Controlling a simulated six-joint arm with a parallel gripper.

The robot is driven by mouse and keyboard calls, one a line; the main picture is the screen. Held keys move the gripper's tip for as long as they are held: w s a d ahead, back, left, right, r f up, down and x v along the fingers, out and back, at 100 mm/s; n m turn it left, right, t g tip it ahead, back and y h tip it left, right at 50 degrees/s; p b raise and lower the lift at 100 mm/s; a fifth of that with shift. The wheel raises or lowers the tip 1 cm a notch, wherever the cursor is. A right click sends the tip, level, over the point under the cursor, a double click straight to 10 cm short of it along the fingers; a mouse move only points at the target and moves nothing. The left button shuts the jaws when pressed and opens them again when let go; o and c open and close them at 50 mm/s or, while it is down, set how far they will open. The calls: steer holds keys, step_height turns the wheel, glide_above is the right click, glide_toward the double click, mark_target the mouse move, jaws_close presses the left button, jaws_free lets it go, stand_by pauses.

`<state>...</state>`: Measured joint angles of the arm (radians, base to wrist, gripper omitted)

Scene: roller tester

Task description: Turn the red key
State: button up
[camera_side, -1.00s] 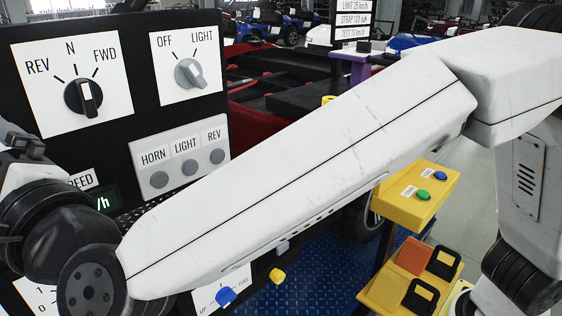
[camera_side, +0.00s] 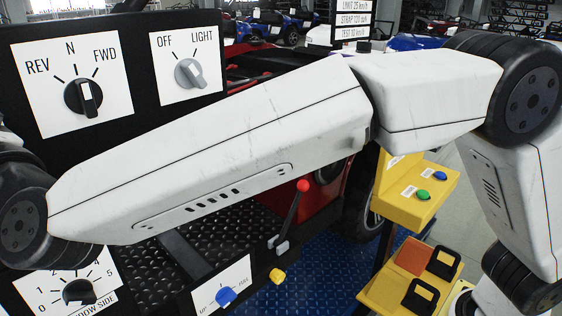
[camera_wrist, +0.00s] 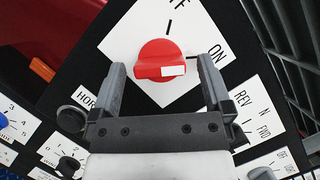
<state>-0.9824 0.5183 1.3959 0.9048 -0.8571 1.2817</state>
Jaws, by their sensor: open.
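The red key (camera_wrist: 160,55) is a round red knob with a raised grip bar and a white mark on one end. It sits on a white plate (camera_wrist: 112,42) with "ON" at the right and a partly cut-off label at the top. My gripper (camera_wrist: 161,66) is open, with one finger at each side of the key in the wrist view. I cannot tell whether the fingers touch it or how far off it is. The side view shows neither the key nor my gripper; my arm crosses the middle of that view.
The black panel carries a REV-N-FWD knob (camera_side: 84,97), an OFF-LIGHT knob (camera_side: 189,73) and a dial (camera_side: 79,291). A red-tipped lever (camera_side: 303,186) stands below my arm. A yellow button box (camera_side: 437,188) is at the right. A dark knob (camera_wrist: 71,118) lies beside my gripper in the wrist view.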

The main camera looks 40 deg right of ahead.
steer(key=shift+w, duration=0.3)
